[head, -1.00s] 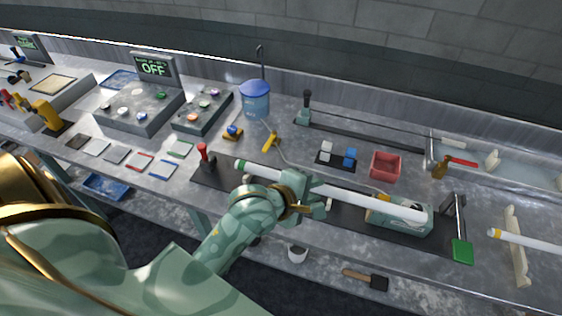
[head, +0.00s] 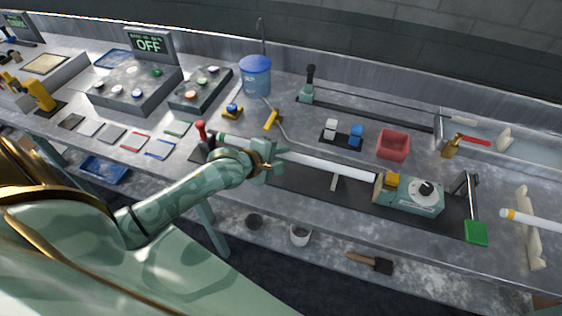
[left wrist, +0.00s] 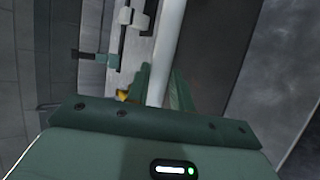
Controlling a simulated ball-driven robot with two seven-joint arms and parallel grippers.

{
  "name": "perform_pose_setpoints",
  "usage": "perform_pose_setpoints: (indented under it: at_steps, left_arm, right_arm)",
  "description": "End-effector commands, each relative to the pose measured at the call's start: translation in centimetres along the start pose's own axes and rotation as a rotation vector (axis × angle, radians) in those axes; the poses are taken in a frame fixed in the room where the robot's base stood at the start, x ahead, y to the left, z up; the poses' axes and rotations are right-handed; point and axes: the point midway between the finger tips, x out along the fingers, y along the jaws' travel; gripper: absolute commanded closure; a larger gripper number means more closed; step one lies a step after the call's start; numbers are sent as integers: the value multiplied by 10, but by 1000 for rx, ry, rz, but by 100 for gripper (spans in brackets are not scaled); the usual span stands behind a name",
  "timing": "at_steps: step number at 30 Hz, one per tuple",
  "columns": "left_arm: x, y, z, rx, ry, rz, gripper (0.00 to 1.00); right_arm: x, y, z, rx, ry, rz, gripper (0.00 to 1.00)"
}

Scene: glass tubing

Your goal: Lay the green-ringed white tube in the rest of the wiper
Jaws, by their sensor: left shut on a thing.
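The white tube (head: 330,166) is held in my left gripper (head: 268,160), which is shut around it. The tube is nearly level above the bench. Its green-ringed end (head: 222,139) points left, near the red-handled clamp (head: 201,137). Its right end is close to the yellow block of the green machine (head: 425,199); I cannot tell whether they touch. In the left wrist view the tube (left wrist: 170,45) runs up from between the fingers. I cannot tell for certain which fixture is the wiper. My right gripper is not in view.
A black-handled slide (head: 307,88) stands at the back on a long rail. A red bin (head: 393,145), a tray of small cubes (head: 342,137) and a blue-lidded tub (head: 256,75) are behind the tube. At right, another white tube (head: 535,220) with a yellow ring lies on a pale rest (head: 528,245).

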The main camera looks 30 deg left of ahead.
Motion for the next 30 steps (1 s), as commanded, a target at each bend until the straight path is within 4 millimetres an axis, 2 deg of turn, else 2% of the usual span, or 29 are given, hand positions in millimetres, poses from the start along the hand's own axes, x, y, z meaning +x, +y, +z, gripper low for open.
perform_pose_setpoints:
  at_steps: [1, 3, 20, 21, 22, 23, 30]
  left_arm:
    - [5, -9, -2, 1, 1, -2, 100]
    - [7, -12, -3, 0, 1, 0, 100]
    - [11, -18, -5, 0, 1, 1, 100]
    - [11, -18, -5, 1, 1, 0, 66]
    - [11, -18, -5, 1, 1, 0, 58]
    - [11, -18, -5, 1, 1, 0, 56]
    - [11, -18, -4, 1, 1, 0, 56]
  right_arm:
    - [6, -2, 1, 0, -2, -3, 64]
    - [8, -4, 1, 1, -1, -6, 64]
    - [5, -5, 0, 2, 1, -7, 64]
    - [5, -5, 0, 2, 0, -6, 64]
    - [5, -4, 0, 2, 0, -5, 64]
    - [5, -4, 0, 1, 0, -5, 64]
    - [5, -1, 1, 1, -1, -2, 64]
